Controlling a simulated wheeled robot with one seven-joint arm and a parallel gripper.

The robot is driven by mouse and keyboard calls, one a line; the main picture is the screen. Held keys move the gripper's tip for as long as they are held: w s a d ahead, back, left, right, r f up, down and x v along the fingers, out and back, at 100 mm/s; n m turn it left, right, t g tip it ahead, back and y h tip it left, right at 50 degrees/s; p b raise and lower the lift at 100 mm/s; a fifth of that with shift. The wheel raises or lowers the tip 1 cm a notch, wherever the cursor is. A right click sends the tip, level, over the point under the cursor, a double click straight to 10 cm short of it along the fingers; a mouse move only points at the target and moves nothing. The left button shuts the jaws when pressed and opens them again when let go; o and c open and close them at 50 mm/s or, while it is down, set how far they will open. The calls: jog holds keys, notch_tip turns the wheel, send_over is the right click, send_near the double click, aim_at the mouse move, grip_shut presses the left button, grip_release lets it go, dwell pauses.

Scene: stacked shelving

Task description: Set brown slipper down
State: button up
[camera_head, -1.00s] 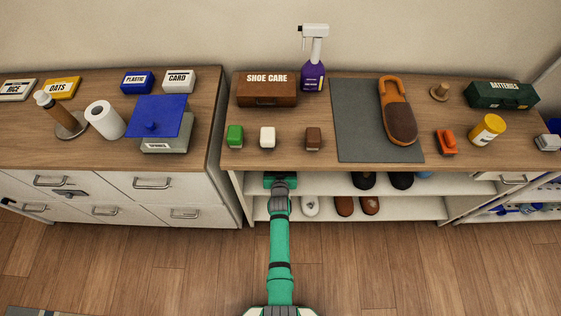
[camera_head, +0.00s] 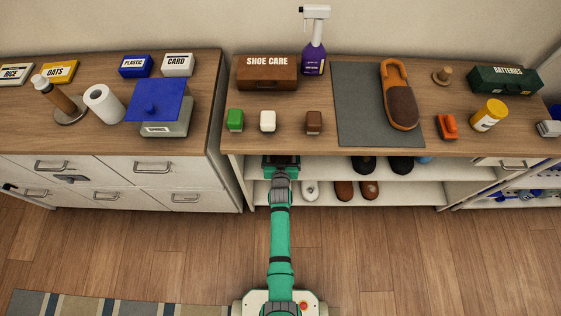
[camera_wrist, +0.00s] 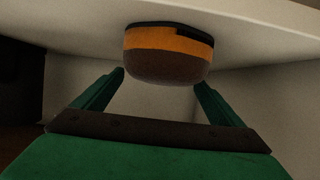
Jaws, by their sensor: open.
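A brown slipper (camera_wrist: 168,58) with an orange side band and a thin dark sole shows in the wrist view. Its sole lies against a white shelf board (camera_wrist: 250,30), which fills the top of that picture. My gripper (camera_wrist: 160,80) is open, with one finger on each side of the slipper's end; clear gaps show between fingers and slipper. In the head view my gripper (camera_head: 281,162) reaches in under the counter's front edge at the upper shelf. The slipper between the fingers is hidden there. A matching orange and brown slipper (camera_head: 398,95) lies on the grey mat (camera_head: 357,110).
The wooden counter (camera_head: 275,145) overhangs the shelves. Dark shoes (camera_head: 401,165) stand right on the upper shelf, with brown shoes (camera_head: 344,190) on the lower one. A drawer cabinet (camera_head: 120,175) stands at left. The wooden floor (camera_head: 400,260) in front is mostly clear.

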jog(key=v, duration=0.8)
jog(key=shift+s+a+r, duration=0.1)
jog(key=shift+s+r, duration=0.05)
jog(key=shift+s, duration=0.25)
jog(key=s+r, duration=0.5)
jog(key=s, duration=0.4)
jog(key=s+r+t, duration=0.1)
jog(key=s+r, duration=0.3)
jog(key=s, duration=0.6)
jog(key=s+r, duration=0.5)
jog(key=s, duration=0.4)
jog(key=s+r, duration=0.7)
jog(key=r, duration=0.4)
jog(key=shift+d+t, duration=0.25)
jog(key=shift+t, duration=0.15)
jog(key=shift+w, duration=0.1)
